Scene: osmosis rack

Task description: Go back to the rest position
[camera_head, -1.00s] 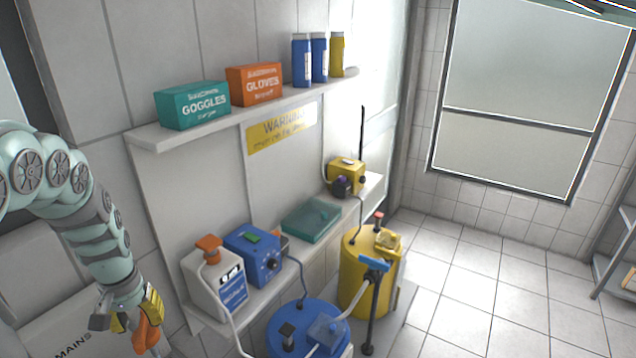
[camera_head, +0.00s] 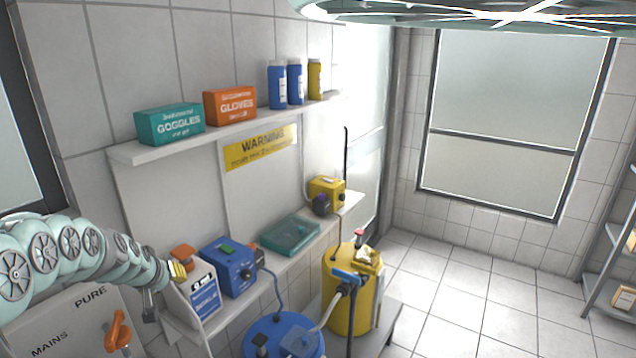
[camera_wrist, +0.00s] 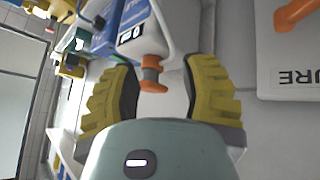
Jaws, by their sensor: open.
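My gripper (camera_wrist: 160,75) is open, with its two yellow-padded fingers spread wide and nothing held. In the head view my gripper (camera_head: 165,286) is at the lower left, in front of the white bottle. An orange lever (camera_head: 118,332) stands on the white panel (camera_head: 75,322) marked MAINS and PURE, below my gripper and apart from it. Part of the lever shows at the top right of the wrist view (camera_wrist: 284,14). The white bottle with an orange cap (camera_wrist: 150,72) appears between my fingers there, apparently beyond them; the gap cannot be judged.
A blue control box (camera_head: 228,267), a teal tray (camera_head: 290,237) and a yellow pump (camera_head: 326,193) sit on the lower shelf. Blue (camera_head: 283,335) and yellow (camera_head: 352,295) tanks stand in front. The upper shelf (camera_head: 130,153) holds boxes and bottles. Open floor (camera_head: 470,300) lies right.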

